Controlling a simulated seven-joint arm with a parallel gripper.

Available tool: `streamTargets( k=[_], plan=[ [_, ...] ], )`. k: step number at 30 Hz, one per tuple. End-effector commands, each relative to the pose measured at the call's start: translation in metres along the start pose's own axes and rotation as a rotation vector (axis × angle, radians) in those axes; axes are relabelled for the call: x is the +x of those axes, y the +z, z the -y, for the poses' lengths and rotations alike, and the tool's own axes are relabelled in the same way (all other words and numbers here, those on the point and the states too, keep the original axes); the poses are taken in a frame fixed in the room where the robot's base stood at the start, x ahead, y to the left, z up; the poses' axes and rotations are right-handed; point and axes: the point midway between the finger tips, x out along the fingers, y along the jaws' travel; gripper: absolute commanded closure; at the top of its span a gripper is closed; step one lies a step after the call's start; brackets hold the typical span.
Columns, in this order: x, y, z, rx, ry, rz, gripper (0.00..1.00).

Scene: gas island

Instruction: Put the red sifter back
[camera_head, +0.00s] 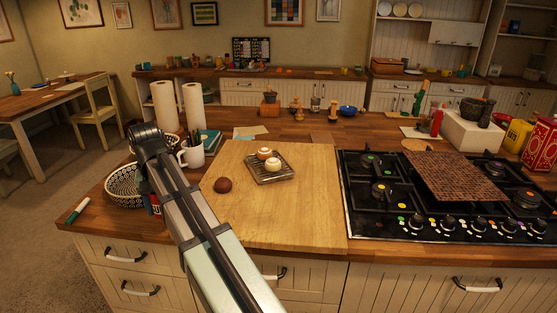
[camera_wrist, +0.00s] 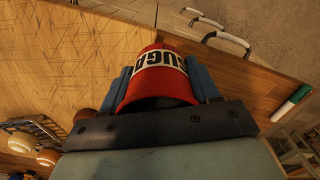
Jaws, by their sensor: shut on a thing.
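The red sifter (camera_wrist: 158,88) is a red cylinder with a white band of dark letters reading "SUGA". My gripper (camera_wrist: 160,75) is shut on it, with one blue finger on each side, in the wrist view. In the head view only a small red part of the sifter (camera_head: 154,204) shows, mostly hidden behind my arm, at the left end of the counter. I cannot tell whether its base touches the counter.
A patterned basket (camera_head: 121,186) and white mug (camera_head: 191,156) stand close by. A green-and-white marker (camera_head: 77,211) lies near the left edge. The cutting board (camera_head: 300,213) holds a brown ball (camera_head: 222,185) and a rack (camera_head: 269,174) with pastries. The hob (camera_head: 375,222) is right.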

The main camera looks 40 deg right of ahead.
Motion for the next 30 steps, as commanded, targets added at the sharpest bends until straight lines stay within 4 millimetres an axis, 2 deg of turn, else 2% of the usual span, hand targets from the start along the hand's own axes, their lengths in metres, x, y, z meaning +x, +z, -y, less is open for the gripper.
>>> streamTargets(
  k=[5,11,20,26,30],
  plan=[
    [-0.004,-0.021,-0.016,0.023,0.0,0.0,0.66],
    [-0.012,-0.07,-0.062,0.08,0.0,0.0,0.66],
    [-0.023,-0.14,-0.156,0.172,0.0,0.0,0.66],
    [-0.029,-0.179,-0.228,0.234,0.0,0.0,0.66],
    [-0.034,-0.202,-0.282,0.278,0.0,0.0,0.66]
  ],
)
